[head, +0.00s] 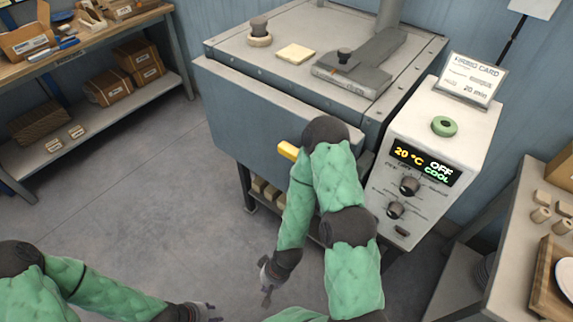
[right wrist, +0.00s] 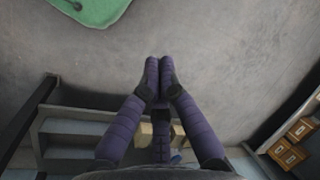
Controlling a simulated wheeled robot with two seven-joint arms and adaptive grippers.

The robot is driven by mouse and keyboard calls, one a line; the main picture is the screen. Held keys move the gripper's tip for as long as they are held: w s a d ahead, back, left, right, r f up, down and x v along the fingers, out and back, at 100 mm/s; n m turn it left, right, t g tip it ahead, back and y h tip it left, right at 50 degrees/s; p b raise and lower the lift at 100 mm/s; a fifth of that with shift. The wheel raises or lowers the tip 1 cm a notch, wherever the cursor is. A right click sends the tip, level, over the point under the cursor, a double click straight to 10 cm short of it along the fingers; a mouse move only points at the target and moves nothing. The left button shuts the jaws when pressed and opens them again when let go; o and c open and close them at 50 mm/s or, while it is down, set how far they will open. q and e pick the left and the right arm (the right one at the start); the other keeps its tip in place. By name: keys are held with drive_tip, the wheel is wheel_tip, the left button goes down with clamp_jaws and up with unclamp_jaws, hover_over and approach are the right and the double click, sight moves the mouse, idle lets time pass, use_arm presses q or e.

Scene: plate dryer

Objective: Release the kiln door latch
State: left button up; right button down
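The grey kiln (head: 290,100) stands at the centre of the head view with its door (head: 235,110) shut. A yellow latch handle (head: 288,150) sticks out from the door front, partly hidden by my right arm. My right gripper (head: 267,284) hangs low, below and apart from the latch. In the right wrist view its purple fingers (right wrist: 160,75) meet at the tips, with nothing visible held. My left gripper (head: 207,312) is low at the bottom left, small and near the frame edge, so its opening is unclear.
The control box (head: 425,165) beside the kiln reads 20 °C, OFF, COOL. A wooden workbench (head: 95,50) with boxes is at the upper left. A table (head: 515,230) with blocks is at the right. The floor (head: 130,185) before the kiln is clear.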

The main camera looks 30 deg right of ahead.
drive_tip(key=s+a+r+n+g+h+p, duration=0.2)
drive_tip(key=s+r+n+g+p, duration=0.4)
drive_tip(key=s+r+n+p, duration=0.3)
drive_tip(key=w+d+r+n+h+p, duration=0.2)
drive_tip(key=d+r+n+h+p, duration=0.5)
drive_tip(key=w+d+r+n+t+h+p, duration=0.1)
drive_tip(key=w+r+n+t+h+p, duration=0.3)
drive_tip(key=w+r, duration=0.5)
drive_tip(key=w+d+r+n+t+h+p, duration=0.2)
drive_tip(key=w+r+n+t+h+p, duration=0.2)
drive_tip(key=w+r+t, duration=0.3)
drive_tip(key=w+r+n, duration=0.1)
drive_tip(key=w+r, duration=0.1)
drive_tip(key=w, duration=0.1)
drive_tip(key=shift+w+d+r, duration=0.15)
drive_tip(key=shift+w+d, duration=0.1)
drive_tip(key=shift+d, duration=0.05)
drive_tip(key=shift+d, duration=0.1)
